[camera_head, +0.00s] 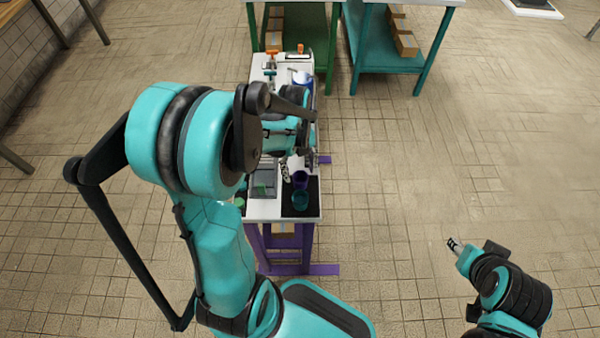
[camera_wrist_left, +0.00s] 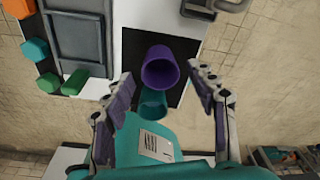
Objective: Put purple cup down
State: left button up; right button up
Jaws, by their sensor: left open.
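The purple cup (camera_head: 301,178) is on the black mat (camera_head: 287,209) on the narrow table. In the left wrist view, the purple cup (camera_wrist_left: 160,68) shows its open mouth, just ahead of and between the spread fingertips. My left gripper (camera_head: 298,164) is open; its fingers show on both sides of the cup in the wrist view (camera_wrist_left: 161,84), and I see no contact. A teal cup (camera_head: 300,201) stands close to the purple cup; in the wrist view the teal cup (camera_wrist_left: 152,104) is partly covered by it. My right gripper (camera_head: 456,246) is far from the table, its jaws unclear.
A grey tray (camera_head: 263,184) lies left of the mat. Green and orange pieces (camera_wrist_left: 48,83) lie beside it in the wrist view. More items crowd the table's far end. Shelved tables (camera_head: 400,62) stand behind.

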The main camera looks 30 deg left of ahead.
aim_at(298, 180)
pick_arm(q)
notch_tip(298, 180, up, 8)
jog(key=p, duration=0.3)
jog(key=s+d+r+n+t, duration=0.2)
jog(key=d+r+n+t, duration=0.2)
jog(key=n, duration=0.8)
jog(key=s+d+r+n+t+y, duration=0.1)
jog(key=s+d+r+n+t, duration=0.2)
jog(key=n, duration=1)
jog(key=shift+s+d+r+t, duration=0.35)
jog(key=shift+d+t, duration=0.15)
jog(key=shift+d, duration=0.55)
jog(key=shift+a, duration=0.1)
